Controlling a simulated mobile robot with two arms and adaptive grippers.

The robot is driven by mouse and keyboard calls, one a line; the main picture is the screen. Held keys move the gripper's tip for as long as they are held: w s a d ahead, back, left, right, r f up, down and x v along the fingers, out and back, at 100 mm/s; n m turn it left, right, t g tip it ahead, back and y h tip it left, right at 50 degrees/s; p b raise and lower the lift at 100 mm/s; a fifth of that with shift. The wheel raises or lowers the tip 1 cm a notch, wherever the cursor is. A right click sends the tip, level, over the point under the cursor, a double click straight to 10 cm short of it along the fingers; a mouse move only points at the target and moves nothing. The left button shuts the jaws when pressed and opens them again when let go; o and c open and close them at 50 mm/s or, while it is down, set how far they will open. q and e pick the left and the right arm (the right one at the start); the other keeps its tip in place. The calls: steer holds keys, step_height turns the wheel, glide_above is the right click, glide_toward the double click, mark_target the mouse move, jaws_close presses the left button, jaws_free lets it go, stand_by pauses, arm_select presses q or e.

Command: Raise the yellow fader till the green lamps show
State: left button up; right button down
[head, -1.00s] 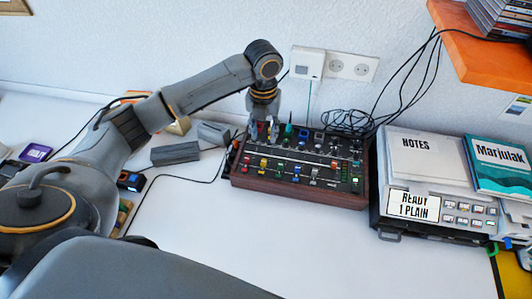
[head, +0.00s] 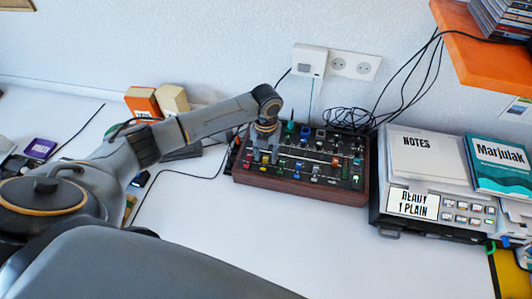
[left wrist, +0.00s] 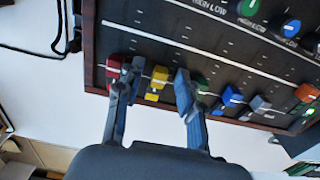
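The dark mixer (head: 300,188) with wooden sides stands on the white desk against the wall. My left gripper (head: 265,155) points down over its front left part. In the left wrist view the yellow fader (left wrist: 158,79) has a white line on its cap and sits between the fingertips of my left gripper (left wrist: 157,82). The fingers are apart, with a gap showing on both sides of the cap. The red fader (left wrist: 114,66) is beside the left finger, and the green fader (left wrist: 201,83) is beside the right one.
Blue (left wrist: 231,97) and grey faders (left wrist: 260,104) and an orange one (left wrist: 305,92) are farther right. A grey machine (head: 430,205) with notes and a book stands right of the mixer. An orange box (head: 143,102) stands behind my arm. The desk in front is clear.

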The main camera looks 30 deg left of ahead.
mark_target(268, 153)
arm_select(q)
jaws_close()
steer(key=shift+w+a+b, duration=0.2)
steer(key=shift+w+b, duration=0.15)
steer(key=shift+w, duration=0.45)
steer(key=shift+w+a+b, duration=0.15)
steer(key=shift+w+b, duration=0.2)
steer(key=shift+w, duration=0.4)
steer(key=shift+o, duration=0.2)
jaws_free()
steer(key=shift+s, duration=0.1)
steer(key=shift+r, duration=0.1)
